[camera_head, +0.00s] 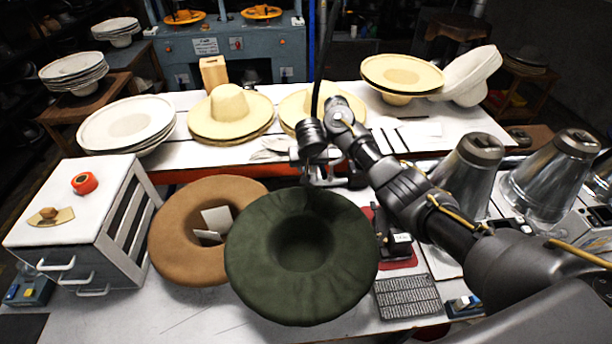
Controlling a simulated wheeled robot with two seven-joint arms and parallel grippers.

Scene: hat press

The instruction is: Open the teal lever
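I cannot make out a teal lever in this view. A blue-grey press machine (235,48) with orange parts on top stands at the back. My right arm reaches in from the right over the table. My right gripper (322,180) hangs just beyond the far rim of a dark green felt hat (265,270), near the middle of the view. Its fingers are small and partly merge with the things behind, so their opening is unclear. My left gripper is not in view.
A brown hat (175,240) lies beside the green one. A white drawer unit (75,225) stands at the left. Straw hats (228,106) line the white table behind. Metal cones (553,175) stand at the right. A dark curved rod (323,60) rises behind my gripper.

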